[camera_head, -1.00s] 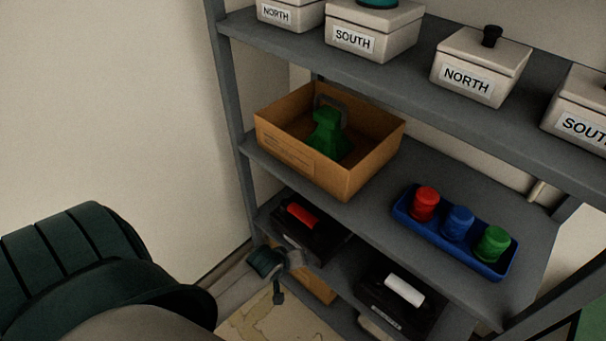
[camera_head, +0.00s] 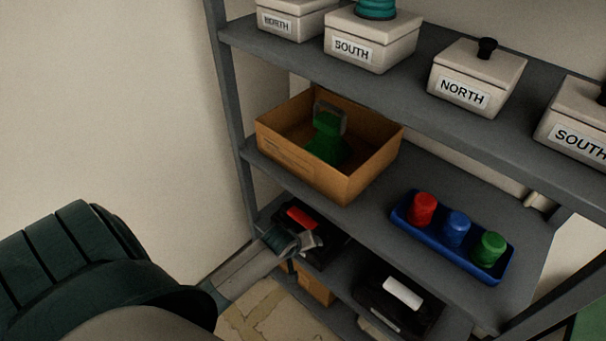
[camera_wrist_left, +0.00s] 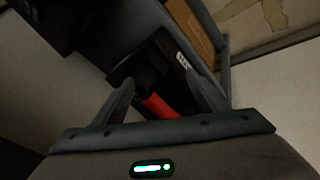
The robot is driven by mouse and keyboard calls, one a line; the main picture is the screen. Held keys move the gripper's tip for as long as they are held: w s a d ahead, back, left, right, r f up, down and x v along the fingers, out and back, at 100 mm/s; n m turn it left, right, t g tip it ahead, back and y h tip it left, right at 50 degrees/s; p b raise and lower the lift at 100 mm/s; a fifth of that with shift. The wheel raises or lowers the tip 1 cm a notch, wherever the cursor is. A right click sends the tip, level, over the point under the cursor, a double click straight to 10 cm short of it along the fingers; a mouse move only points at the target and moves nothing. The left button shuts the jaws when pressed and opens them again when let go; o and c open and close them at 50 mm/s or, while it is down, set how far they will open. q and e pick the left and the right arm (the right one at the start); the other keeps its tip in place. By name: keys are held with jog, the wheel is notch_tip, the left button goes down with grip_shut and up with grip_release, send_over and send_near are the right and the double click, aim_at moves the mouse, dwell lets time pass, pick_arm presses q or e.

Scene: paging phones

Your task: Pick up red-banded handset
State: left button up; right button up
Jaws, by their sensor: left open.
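The red-banded handset (camera_head: 301,218) sits on its dark phone base on the lower shelf at the left in the head view. In the left wrist view its red band (camera_wrist_left: 160,106) shows between my fingers. My left gripper (camera_head: 306,240) is at the front of this phone in the head view. In the left wrist view my left gripper (camera_wrist_left: 160,95) is open, its two fingers on either side of the handset. I cannot tell whether they touch it. A second phone with a white-banded handset (camera_head: 402,293) is on the same shelf to the right. My right gripper is out of view.
A shelf above the phones holds a cardboard box (camera_head: 345,190) with a green object inside and a blue tray (camera_head: 437,234) with red, blue and green knobs. Labelled white boxes (camera_head: 474,78) stand on the top shelf. A wall is at the left.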

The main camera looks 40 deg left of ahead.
aim_at(317, 234)
pick_arm(q)
jog(key=shift+w+a+p, duration=0.2)
jog(key=shift+w, duration=1.05)
jog(key=shift+w+a+p, duration=0.15)
jog(key=shift+w, duration=1.1)
jog(key=shift+w, duration=0.1)
jog(key=x, duration=0.3)
jog(key=shift+w+p, duration=0.3)
jog(key=shift+w, duration=0.15)
jog(key=shift+x, duration=0.9)
jog(key=shift+s, duration=0.1)
jog(key=shift+f, duration=0.1)
jog(key=c, duration=1.3)
